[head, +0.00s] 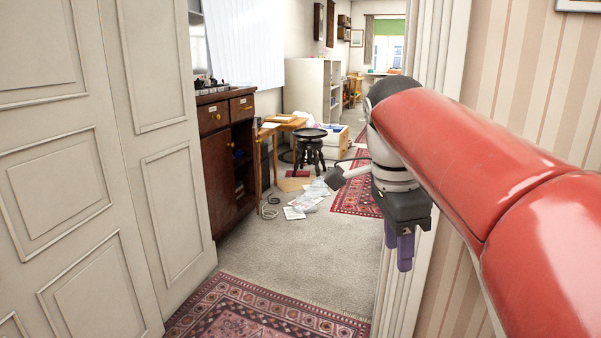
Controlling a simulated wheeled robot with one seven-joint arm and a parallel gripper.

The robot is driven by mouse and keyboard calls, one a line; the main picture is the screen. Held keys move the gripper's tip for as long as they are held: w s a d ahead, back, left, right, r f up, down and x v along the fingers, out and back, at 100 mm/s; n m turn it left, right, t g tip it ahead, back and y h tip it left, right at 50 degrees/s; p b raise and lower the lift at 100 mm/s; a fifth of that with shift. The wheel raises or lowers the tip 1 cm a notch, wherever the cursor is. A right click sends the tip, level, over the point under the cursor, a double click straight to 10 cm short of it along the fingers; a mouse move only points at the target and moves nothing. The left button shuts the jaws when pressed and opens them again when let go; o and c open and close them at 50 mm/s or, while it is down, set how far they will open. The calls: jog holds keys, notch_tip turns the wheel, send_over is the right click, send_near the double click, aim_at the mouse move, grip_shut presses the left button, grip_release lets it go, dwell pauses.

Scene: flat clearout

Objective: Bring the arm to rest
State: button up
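My red arm reaches in from the right side of the head view and bends down at a grey and white wrist. My gripper (399,250) hangs below the wrist with its purple fingers pointing down, in front of the white door frame. The fingers overlap in this view, so I cannot tell if there is a gap between them. Nothing shows held below or between them.
A cream panelled door (75,190) stands close on the left; striped wallpaper (545,75) is on the right. Ahead are a dark wooden cabinet (218,165), a black stool (309,147) and scattered papers (305,200). Grey carpet (300,250) lies clear beyond the patterned rug (250,312).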

jog(key=s+f+n+t+y, duration=0.1)
jog(key=s+f+n+t, duration=0.4)
jog(key=s+f+n, duration=0.8)
notch_tip(320, 180, down, 4)
jog(key=n, duration=0.4)
jog(key=shift+d+y, duration=0.3)
jog(key=shift+d, duration=0.1)
jog(key=shift+r, duration=0.15)
